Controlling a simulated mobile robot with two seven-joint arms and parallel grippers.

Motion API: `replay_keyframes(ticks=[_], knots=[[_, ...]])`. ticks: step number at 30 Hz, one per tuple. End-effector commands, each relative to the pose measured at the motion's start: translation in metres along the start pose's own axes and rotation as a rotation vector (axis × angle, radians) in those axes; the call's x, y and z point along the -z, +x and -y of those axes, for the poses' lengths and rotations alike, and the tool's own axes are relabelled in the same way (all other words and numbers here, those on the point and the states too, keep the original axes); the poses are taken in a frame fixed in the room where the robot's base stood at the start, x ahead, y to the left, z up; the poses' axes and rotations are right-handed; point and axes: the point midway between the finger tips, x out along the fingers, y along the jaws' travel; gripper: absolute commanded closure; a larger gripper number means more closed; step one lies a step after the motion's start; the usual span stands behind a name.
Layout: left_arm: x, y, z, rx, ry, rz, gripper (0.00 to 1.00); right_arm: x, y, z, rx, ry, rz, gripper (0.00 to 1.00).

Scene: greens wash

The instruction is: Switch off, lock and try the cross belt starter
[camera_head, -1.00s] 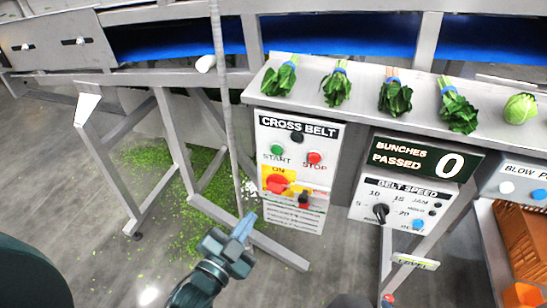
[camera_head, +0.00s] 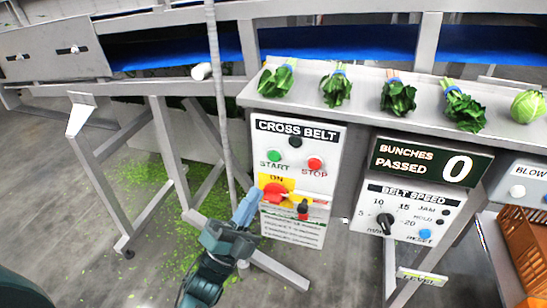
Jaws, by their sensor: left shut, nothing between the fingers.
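The cross belt starter (camera_head: 312,139) is a white panel with a green START button (camera_head: 274,156), a red STOP button (camera_head: 315,164) and a black button above them. Below is a red rotary switch handle (camera_head: 273,193) on a yellow plate with "ON" above it. A small red and black item (camera_head: 303,209), perhaps a padlock, is at the plate's right. My left gripper (camera_head: 249,202) is shut and empty, its blue fingertips just left of the red handle; I cannot tell whether they touch it. My right gripper is not in view.
A belt speed panel (camera_head: 409,211) and a bunch counter (camera_head: 428,161) reading 0 stand to the right. Several bunches of greens (camera_head: 335,89) lie on the ledge above. A grey vertical pole (camera_head: 220,100) and frame legs (camera_head: 171,150) stand left. An orange crate (camera_head: 525,245) is at right.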

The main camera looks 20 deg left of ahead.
Motion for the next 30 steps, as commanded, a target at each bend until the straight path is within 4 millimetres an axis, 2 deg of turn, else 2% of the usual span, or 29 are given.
replay_keyframes(ticks=[9,18,30], knots=[[-0.019,0.025,-0.021,0.002,0.001,-0.002,1.0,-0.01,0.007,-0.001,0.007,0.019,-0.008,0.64],[-0.038,0.05,-0.04,0.001,0.0,-0.001,1.0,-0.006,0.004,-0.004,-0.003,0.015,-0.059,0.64],[-0.044,0.06,-0.044,-0.002,-0.001,0.001,1.0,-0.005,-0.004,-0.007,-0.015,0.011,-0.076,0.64]])
